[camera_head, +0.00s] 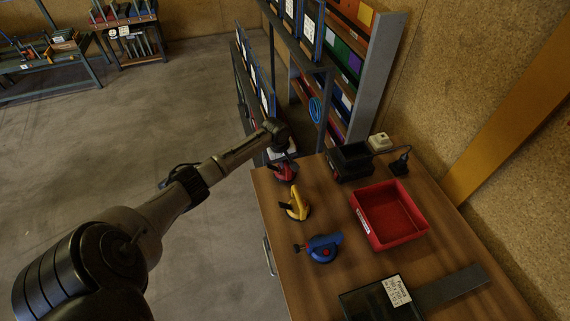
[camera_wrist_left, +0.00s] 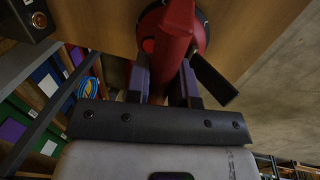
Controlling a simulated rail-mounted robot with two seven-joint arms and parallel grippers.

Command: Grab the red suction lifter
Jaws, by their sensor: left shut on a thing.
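The red suction lifter (camera_head: 285,172) stands at the far left corner of the wooden table (camera_head: 328,192). In the left wrist view the red suction lifter (camera_wrist_left: 177,42) has its handle between the two fingers of my left gripper (camera_wrist_left: 162,82), which is shut on it. In the head view my left gripper (camera_head: 283,156) reaches down over the lifter, and the fingertips are partly hidden by the wrist. The lifter's round base appears to rest on the table top. My right gripper is in neither view.
A yellow suction lifter (camera_head: 297,204) and a blue one (camera_head: 323,247) stand nearer on the table. A red bin (camera_head: 407,228), a black box (camera_head: 349,161) and a dark glass pane (camera_head: 366,305) lie to the right. A rack (camera_head: 320,69) stands behind the table.

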